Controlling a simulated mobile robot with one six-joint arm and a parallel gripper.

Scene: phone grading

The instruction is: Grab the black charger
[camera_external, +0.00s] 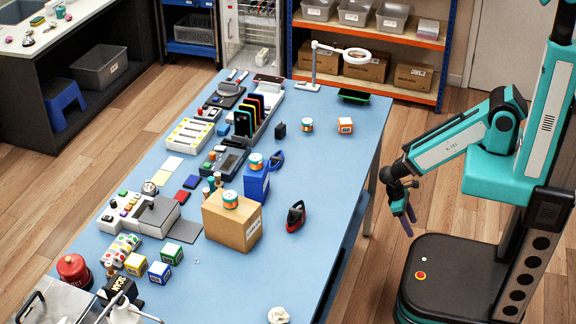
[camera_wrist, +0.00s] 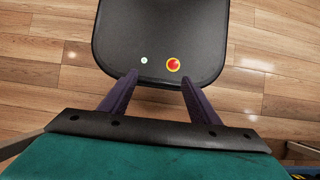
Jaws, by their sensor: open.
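A small black block (camera_external: 280,131), which looks like the black charger, stands on the blue table (camera_external: 330,180) in the external view. It is right of the rack of phones. My gripper (camera_external: 408,216) hangs beyond the table's right edge, above my own base, well apart from the block. In the wrist view my gripper (camera_wrist: 158,78) shows two dark purple fingers spread apart with nothing between them. The black block does not show in the wrist view.
A blue block (camera_external: 256,181), a cardboard box (camera_external: 232,220) and a red-and-black item (camera_external: 295,216) stand nearer. A ring lamp (camera_external: 314,68) is behind. The table's right part is mostly clear.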

